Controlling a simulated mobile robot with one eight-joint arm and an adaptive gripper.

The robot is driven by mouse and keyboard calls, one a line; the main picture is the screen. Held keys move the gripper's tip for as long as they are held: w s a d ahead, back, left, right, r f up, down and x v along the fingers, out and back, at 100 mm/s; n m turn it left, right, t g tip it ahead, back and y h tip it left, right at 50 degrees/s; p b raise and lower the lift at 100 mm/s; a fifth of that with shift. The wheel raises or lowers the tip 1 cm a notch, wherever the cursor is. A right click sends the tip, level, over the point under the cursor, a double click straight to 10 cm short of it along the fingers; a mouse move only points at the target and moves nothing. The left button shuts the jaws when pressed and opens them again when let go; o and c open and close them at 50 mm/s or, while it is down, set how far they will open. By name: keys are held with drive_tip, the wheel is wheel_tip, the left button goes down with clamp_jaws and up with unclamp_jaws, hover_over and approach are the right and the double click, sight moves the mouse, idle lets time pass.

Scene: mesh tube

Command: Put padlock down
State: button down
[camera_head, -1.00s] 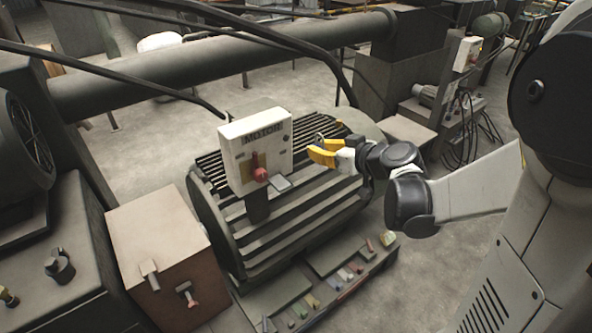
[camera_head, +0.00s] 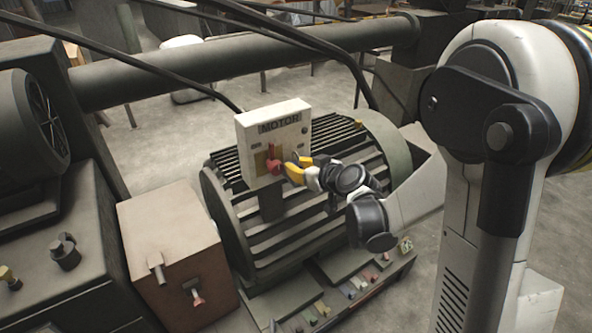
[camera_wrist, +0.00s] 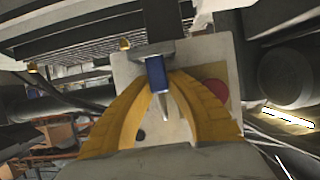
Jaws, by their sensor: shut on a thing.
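My gripper (camera_head: 287,171) has yellow fingers, and in the head view it is right in front of the motor control box, beside its red knob (camera_head: 273,165). In the wrist view the fingertips (camera_wrist: 162,76) close on a small blue piece, which I take to be the padlock (camera_wrist: 156,73). Its shackle is not clear there. A pale pointed piece shows just below it, between the fingers. The white box (camera_wrist: 125,70) fills the background behind the fingers, with part of the red knob (camera_wrist: 214,92) to the right. I cannot tell whether the padlock touches the box.
The box labelled MOTOR (camera_head: 290,122) stands on a ribbed motor (camera_head: 345,160). A tray (camera_head: 340,297) with several small coloured items lies in front of the motor. A brown box (camera_head: 165,235) stands at the left. A large pipe (camera_head: 200,65) runs behind.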

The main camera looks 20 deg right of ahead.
drive_tip(key=shift+s+r, duration=0.1)
drive_tip(key=shift+r, duration=0.05)
drive_tip(key=c, duration=1.8)
unclamp_jaws()
drive_tip(key=shift+f, duration=0.25)
drive_tip(key=shift+o, duration=0.5)
drive_tip(key=shift+r, duration=0.1)
drive_tip(key=shift+r, duration=0.25)
drive_tip(key=s+r+m+g+h+p, duration=0.1)
drive_tip(key=s+r+g+h, duration=0.1)
drive_tip(key=s, duration=1.3)
drive_tip(key=s+r+m+g+h+p, duration=0.2)
drive_tip(key=s+r, duration=0.3)
drive_tip(key=s, duration=0.9)
drive_tip(key=shift+s+m+g, duration=0.3)
drive_tip(key=shift+s+g, duration=0.1)
drive_tip(key=shift+g, duration=0.5)
